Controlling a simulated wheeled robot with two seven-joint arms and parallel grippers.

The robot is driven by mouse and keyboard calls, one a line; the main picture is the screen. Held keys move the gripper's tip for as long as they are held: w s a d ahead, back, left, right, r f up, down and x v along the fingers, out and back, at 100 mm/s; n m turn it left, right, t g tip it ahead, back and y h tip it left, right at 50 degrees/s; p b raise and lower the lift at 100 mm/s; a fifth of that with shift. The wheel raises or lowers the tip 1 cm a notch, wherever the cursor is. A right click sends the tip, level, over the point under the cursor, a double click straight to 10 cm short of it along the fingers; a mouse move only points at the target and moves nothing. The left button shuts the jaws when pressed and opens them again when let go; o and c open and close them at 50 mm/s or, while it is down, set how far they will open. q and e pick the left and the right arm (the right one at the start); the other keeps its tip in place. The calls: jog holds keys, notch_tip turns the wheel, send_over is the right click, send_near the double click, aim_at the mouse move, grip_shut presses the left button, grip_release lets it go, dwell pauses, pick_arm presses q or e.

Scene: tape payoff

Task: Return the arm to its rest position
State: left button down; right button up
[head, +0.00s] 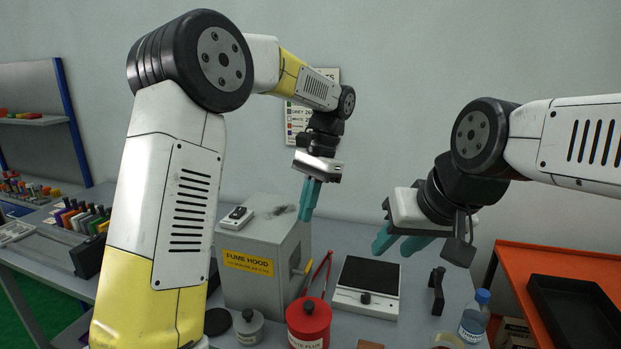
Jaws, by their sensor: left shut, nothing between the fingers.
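My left arm rises at the left and bends over toward the back. My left gripper (310,198) hangs with its teal fingers pointing down, close together and empty, beside the upper right edge of the grey fume hood box (252,285). My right arm comes in from the right. My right gripper (398,246) is held above the table, over the back of a white device with a dark top (368,285). Its teal fingers are apart, with nothing seen between them.
A red flux pot (308,322) and a grey lidded pot (249,326) stand at the front. A blue-capped bottle (474,318) stands at the right, near an orange table with a black tray (575,312). A rack of coloured items (82,220) is at the left.

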pick_arm(q)
jog(key=s+a+r+n+t+h, duration=0.35)
jog(key=s+a+r, duration=0.25)
jog(key=s+a, duration=0.3)
jog(key=s+a+f+n+t+h, duration=0.1)
jog(key=s+a+n+t, duration=0.3)
jog(key=s, duration=0.6)
jog(key=shift+s+a+f+n+t, duration=0.2)
jog(key=shift+a+f+n+t, duration=0.2)
jog(key=shift+f+n, duration=0.3)
